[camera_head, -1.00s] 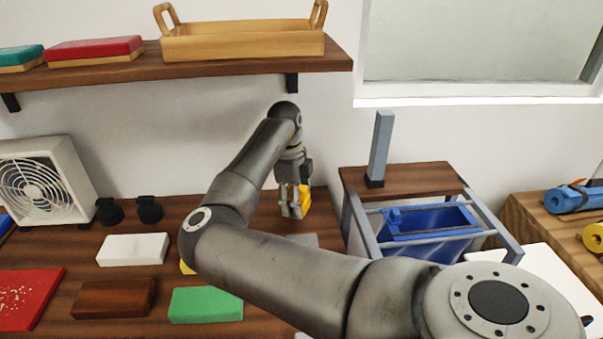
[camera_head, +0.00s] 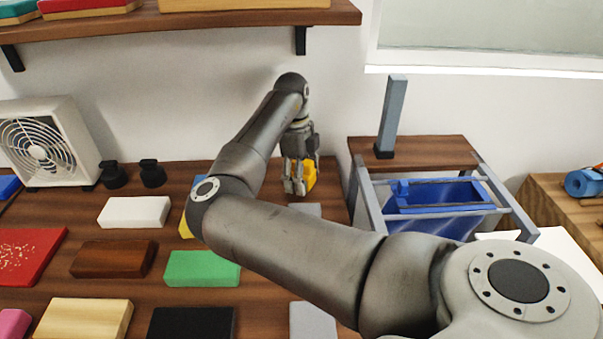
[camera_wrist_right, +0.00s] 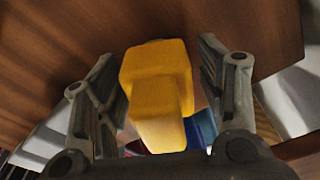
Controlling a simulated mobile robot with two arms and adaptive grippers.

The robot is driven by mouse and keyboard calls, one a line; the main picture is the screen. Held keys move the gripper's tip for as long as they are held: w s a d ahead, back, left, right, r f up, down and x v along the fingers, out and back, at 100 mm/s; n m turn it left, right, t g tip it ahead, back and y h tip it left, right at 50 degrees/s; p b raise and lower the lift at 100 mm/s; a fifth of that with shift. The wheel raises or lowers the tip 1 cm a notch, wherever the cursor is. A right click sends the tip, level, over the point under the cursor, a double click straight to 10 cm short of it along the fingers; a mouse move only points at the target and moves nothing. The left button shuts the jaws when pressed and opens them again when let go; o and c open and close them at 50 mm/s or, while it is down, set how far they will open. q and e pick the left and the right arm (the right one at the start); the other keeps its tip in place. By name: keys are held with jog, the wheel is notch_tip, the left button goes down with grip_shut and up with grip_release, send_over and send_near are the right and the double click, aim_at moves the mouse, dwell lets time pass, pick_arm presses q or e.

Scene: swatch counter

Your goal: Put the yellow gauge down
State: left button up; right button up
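The yellow gauge (camera_head: 310,177) is at my right gripper (camera_head: 294,187) near the back of the dark wooden counter, by the wall. In the right wrist view the gauge (camera_wrist_right: 157,85), a yellow block with a narrower near part, sits between the two fingers of the right gripper (camera_wrist_right: 162,75). The contact faces do not show clearly. Whether the gauge's underside touches the counter cannot be told. My left gripper is not in view.
A grey block (camera_head: 305,210) lies just in front of the gauge. A metal frame with a blue bin (camera_head: 440,208) stands to the right. White (camera_head: 134,212), brown (camera_head: 112,259) and green (camera_head: 203,268) blocks lie left. The shelf (camera_head: 230,22) is above.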

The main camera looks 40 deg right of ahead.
jog(key=r, duration=0.8)
jog(key=shift+w+a+r, duration=0.1)
jog(key=shift+w+a, duration=0.05)
jog(key=shift+w, duration=0.25)
dwell(0.4)
